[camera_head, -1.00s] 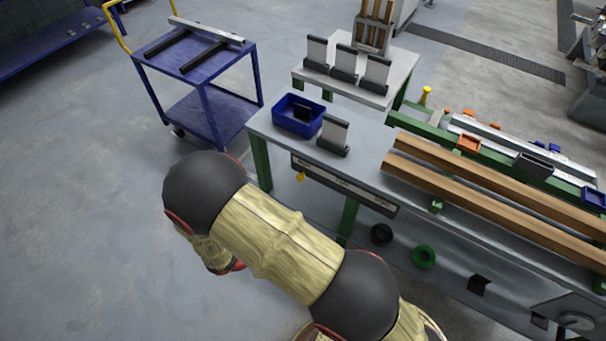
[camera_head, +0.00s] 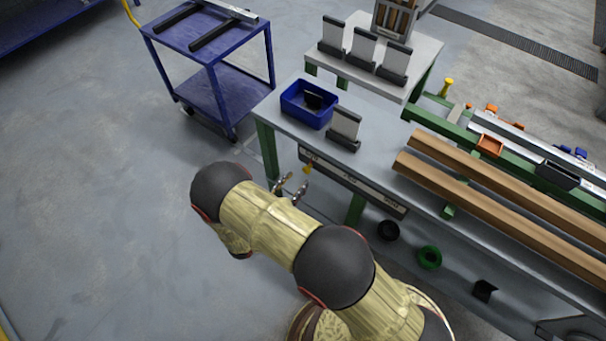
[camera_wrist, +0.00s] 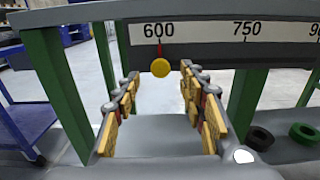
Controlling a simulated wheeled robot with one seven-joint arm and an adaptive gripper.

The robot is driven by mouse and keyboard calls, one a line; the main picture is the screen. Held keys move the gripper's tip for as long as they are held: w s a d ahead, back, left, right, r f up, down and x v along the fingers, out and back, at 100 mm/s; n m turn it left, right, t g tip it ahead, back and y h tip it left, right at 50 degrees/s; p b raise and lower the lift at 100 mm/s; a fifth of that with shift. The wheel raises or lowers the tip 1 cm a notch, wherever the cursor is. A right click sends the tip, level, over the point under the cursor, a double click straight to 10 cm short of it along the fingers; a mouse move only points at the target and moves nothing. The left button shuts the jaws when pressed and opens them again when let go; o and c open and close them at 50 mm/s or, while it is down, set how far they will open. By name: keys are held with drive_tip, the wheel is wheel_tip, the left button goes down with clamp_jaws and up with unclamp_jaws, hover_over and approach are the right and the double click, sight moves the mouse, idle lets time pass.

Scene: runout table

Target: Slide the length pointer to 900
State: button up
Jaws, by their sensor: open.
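The length scale (camera_wrist: 203,31) is a white strip on the table's front edge, marked 600, 750 and a cut-off number starting with 9 at the right edge of the wrist view. The yellow round pointer (camera_wrist: 160,68) hangs below the strip, its red needle at 600. In the head view the pointer (camera_head: 308,168) is a small yellow spot near the left end of the scale (camera_head: 375,190). My gripper (camera_wrist: 160,100) is open and empty, its fingers on either side of the pointer's line of sight and apart from it. It also shows in the head view (camera_head: 291,187), close in front of the scale.
The runout table (camera_head: 285,125) carries a blue bin (camera_head: 306,104), a card stand (camera_head: 344,128) and long wooden beams (camera_head: 480,185). Black (camera_head: 388,231) and green (camera_head: 429,257) rings lie below. A blue cart (camera_head: 205,60) stands at left. Green table legs flank the gripper in the wrist view.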

sight(305, 171)
drive_tip(key=shift+b+x, duration=0.5)
drive_tip(key=shift+x, duration=1.85)
drive_tip(key=c, duration=0.4)
clamp_jaws()
